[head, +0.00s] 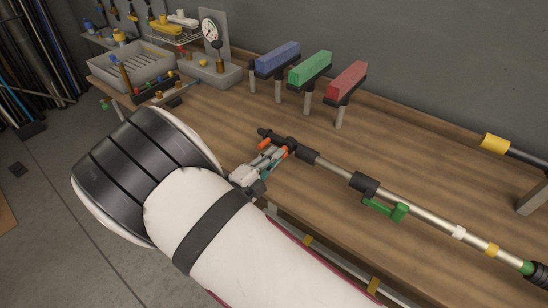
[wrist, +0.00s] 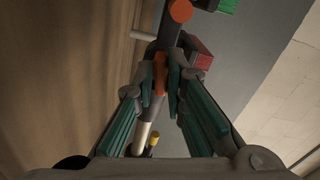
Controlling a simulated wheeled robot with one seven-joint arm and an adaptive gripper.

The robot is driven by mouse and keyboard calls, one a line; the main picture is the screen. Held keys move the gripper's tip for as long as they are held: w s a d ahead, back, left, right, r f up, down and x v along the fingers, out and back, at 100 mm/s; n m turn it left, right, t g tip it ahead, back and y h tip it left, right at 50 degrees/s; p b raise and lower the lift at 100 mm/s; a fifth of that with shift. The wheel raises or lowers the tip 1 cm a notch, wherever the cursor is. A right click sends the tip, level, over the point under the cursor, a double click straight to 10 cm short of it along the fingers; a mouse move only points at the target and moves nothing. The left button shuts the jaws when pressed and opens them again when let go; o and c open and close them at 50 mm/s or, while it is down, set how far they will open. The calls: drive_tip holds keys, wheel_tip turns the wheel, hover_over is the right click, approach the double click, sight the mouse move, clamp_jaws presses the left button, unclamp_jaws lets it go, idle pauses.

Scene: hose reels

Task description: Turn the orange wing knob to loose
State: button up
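A long pole lies along the workbench, with a dark clamp (head: 300,152) at its left end. The orange wing knob (head: 285,152) is on this clamp, partly hidden by my gripper (head: 276,160). In the wrist view the orange wing knob (wrist: 160,76) sits between the green-padded fingertips of my gripper (wrist: 163,78). The fingers converge closely on both sides of it and look shut on it. A second orange part (head: 265,144) shows just left of the clamp; an orange round end (wrist: 180,11) shows at the top of the wrist view.
The pole also carries a green lever (head: 385,210). Blue (head: 278,57), green (head: 311,68) and red (head: 347,82) blocks on posts stand behind it. A grey tray (head: 135,68) and a gauge (head: 210,29) are at the back left. The wooden bench (head: 225,115) is clear between.

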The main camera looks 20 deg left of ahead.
drive_tip(key=shift+o, duration=1.3)
drive_tip(key=shift+s, duration=0.1)
drive_tip(key=v, duration=1.2)
